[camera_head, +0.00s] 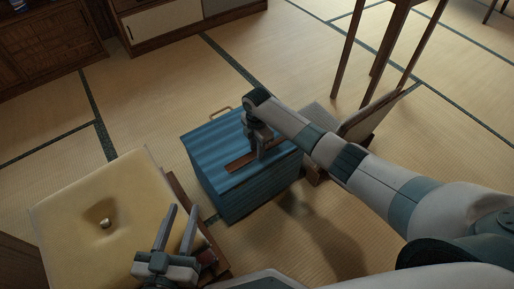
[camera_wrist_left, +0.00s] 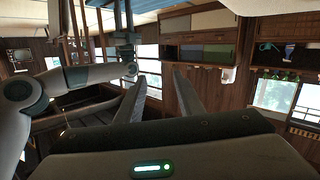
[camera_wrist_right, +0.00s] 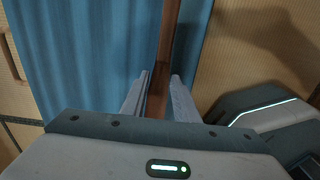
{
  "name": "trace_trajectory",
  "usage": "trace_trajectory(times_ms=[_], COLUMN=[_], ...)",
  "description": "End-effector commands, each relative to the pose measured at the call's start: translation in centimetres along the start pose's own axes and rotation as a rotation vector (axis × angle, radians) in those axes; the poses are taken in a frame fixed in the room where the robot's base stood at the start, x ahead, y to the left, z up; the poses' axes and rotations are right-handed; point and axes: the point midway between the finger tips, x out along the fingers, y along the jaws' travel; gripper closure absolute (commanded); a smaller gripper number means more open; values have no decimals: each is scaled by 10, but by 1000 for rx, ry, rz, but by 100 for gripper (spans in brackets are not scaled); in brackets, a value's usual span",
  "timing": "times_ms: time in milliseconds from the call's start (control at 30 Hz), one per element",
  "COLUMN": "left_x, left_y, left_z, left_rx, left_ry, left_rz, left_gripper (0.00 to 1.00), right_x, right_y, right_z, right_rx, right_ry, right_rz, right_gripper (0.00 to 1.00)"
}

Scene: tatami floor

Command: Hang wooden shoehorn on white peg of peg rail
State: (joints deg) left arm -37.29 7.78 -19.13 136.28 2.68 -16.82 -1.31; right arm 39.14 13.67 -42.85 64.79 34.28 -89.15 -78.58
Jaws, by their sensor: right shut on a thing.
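The wooden shoehorn (camera_head: 242,161) is a flat, dark reddish-brown strip above the blue box top (camera_head: 207,140). My right gripper (camera_head: 259,157) is shut on it. In the right wrist view the shoehorn (camera_wrist_right: 167,40) runs up from between the fingers (camera_wrist_right: 158,92), over the blue surface; whether it touches that surface I cannot tell. My left gripper (camera_head: 183,208) is open and empty, beside the yellow cushion; its spread fingers (camera_wrist_left: 164,78) also show in the left wrist view. I cannot make out the peg rail or a white peg with certainty in any view.
The yellow cushion (camera_head: 70,203) lies at the lower left, left of the box. A legless chair (camera_head: 365,118) stands right of the box, and a tall wooden stand (camera_head: 348,55) behind it. Cabinets (camera_head: 50,45) line the back. Tatami between box and cabinets is clear.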

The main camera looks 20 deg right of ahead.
Motion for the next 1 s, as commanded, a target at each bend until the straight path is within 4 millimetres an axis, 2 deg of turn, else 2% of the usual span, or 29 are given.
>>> trace_trajectory(times_ms=[200, 233, 300, 733, 1000], left_x=[0, 0, 0, 0, -1], left_y=[1, 1, 1, 1, 6], left_z=[-3, -4, -5, -5, -15], left_rx=[1, 1, 2, 3, 8], left_ry=[16, 20, 23, 26, 98], left_rz=[1, 2, 2, 2, 10], left_gripper=[66, 66, 66, 66, 66], right_x=[5, 4, 4, 4, 5], right_y=[0, 0, 0, 0, 0], right_z=[0, 0, 0, 0, 0], right_rx=[0, 0, 0, 0, 0], right_ry=[0, 0, 0, 0, 0], right_rz=[0, 0, 0, 0, 1], right_gripper=[94, 68, 54, 54, 54])
